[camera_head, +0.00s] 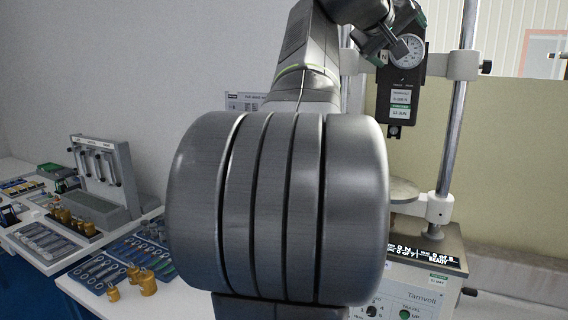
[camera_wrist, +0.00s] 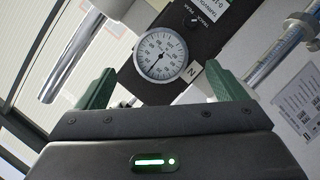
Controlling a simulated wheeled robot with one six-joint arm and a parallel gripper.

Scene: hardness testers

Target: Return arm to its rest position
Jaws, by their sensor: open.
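My gripper (camera_wrist: 165,88) is open in the wrist view, with its two green fingers set wide apart and nothing between them. The hardness tester's round dial gauge (camera_wrist: 160,54) shows beyond the fingers. In the head view my arm fills the middle and reaches up toward the tester. The dial gauge (camera_head: 407,51) there sits on a black gauge body (camera_head: 399,100) held between metal posts.
The tester's base (camera_head: 415,295) with a lit display (camera_head: 425,256) stands at the right, partly behind my arm. A round plate (camera_head: 404,192) is above it. At the left, a table holds a grey tool stand (camera_head: 103,175), brass weights (camera_head: 143,280) and a blue mat (camera_head: 112,262).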

